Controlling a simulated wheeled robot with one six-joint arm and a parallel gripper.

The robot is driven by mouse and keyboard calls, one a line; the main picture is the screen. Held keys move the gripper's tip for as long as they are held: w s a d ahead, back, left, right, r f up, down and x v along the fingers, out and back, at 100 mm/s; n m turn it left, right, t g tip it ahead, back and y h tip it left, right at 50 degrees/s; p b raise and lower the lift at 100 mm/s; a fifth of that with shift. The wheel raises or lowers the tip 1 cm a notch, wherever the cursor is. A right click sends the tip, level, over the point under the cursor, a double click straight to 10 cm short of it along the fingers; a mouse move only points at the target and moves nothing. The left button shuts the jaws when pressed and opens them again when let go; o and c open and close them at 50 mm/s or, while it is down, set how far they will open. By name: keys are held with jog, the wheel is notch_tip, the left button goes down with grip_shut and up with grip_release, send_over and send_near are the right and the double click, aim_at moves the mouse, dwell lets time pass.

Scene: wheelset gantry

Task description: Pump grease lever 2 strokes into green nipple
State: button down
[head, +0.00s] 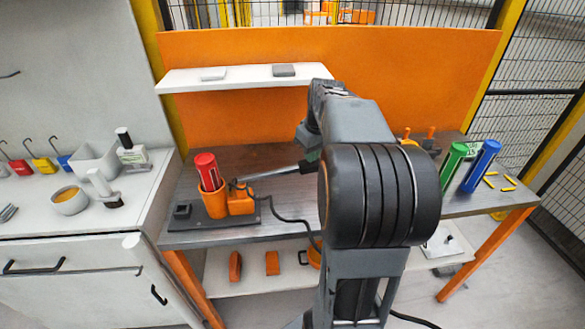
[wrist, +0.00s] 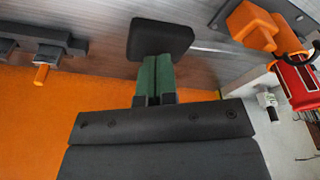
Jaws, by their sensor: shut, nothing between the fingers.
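The grease pump (head: 240,203) is an orange block on a dark base plate at the left of the workbench, beside a red cartridge (head: 206,170) in an orange holder. A grey lever rod (head: 272,173) runs from the block toward my arm. In the wrist view the pump's orange block (wrist: 252,25) is at the upper right, with the red cartridge (wrist: 298,85) beyond it. My gripper (wrist: 155,75) has green fingers together, with a dark pad at their end, and looks empty. In the head view my arm largely hides it. I cannot pick out a green nipple.
A black hose (head: 285,218) hangs from the pump. Green (head: 453,164) and blue (head: 481,165) cylinders stand at the bench's right. An orange panel (head: 230,110) with a white shelf (head: 250,76) rises behind. A dark fixture with an orange cap (wrist: 41,74) shows in the wrist view.

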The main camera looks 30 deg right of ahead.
aim_at(310, 168)
jog(key=shift+f+b, duration=1.8)
jog(key=shift+f, duration=0.85)
notch_tip(310, 168, up, 10)
jog(key=p, duration=0.8)
jog(key=shift+f, duration=0.25)
jog(key=shift+f, duration=0.1)
